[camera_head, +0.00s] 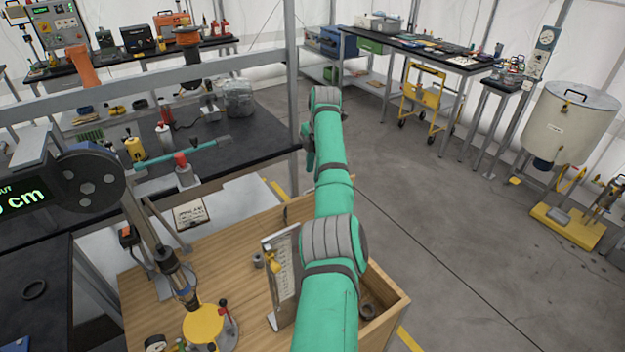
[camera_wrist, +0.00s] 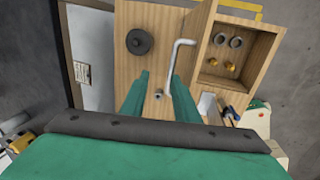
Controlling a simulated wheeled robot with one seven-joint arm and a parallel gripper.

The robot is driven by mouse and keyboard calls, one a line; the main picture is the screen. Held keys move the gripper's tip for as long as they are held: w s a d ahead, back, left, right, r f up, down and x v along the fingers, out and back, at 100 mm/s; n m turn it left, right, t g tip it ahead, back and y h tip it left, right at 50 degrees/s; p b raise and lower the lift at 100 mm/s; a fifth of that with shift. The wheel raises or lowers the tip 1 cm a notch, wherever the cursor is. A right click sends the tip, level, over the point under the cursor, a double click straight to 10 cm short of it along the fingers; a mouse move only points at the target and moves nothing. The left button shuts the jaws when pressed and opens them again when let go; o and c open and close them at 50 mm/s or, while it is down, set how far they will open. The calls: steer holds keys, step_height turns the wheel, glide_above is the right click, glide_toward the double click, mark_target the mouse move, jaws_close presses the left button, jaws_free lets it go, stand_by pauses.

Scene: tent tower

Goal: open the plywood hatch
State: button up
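A pale wooden panel (camera_wrist: 128,68) lies below my gripper in the wrist view. I see no clear hatch outline on it, so I cannot tell which part is the plywood hatch. A bent grey metal handle (camera_wrist: 184,42) stands over the panel, with a small round end (camera_wrist: 158,93) near its foot. My gripper (camera_wrist: 161,75) is open, its two green fingers apart. The handle's lower part shows between them, close to the right finger; I cannot tell whether they touch. In the head view my arm hides the gripper, and a wooden bench top (camera_head: 231,262) shows beside it.
A dark round disc (camera_wrist: 139,41) sits on the panel. An open wooden compartment (camera_wrist: 262,46) at the right holds grey rings (camera_wrist: 220,39) and yellow knobs. A pale labelled board (camera_wrist: 97,50) lies left. A black workbench (camera_head: 245,130) stands behind the wooden bench; open floor (camera_head: 440,240) lies right.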

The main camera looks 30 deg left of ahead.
steer(key=shift+v, duration=2)
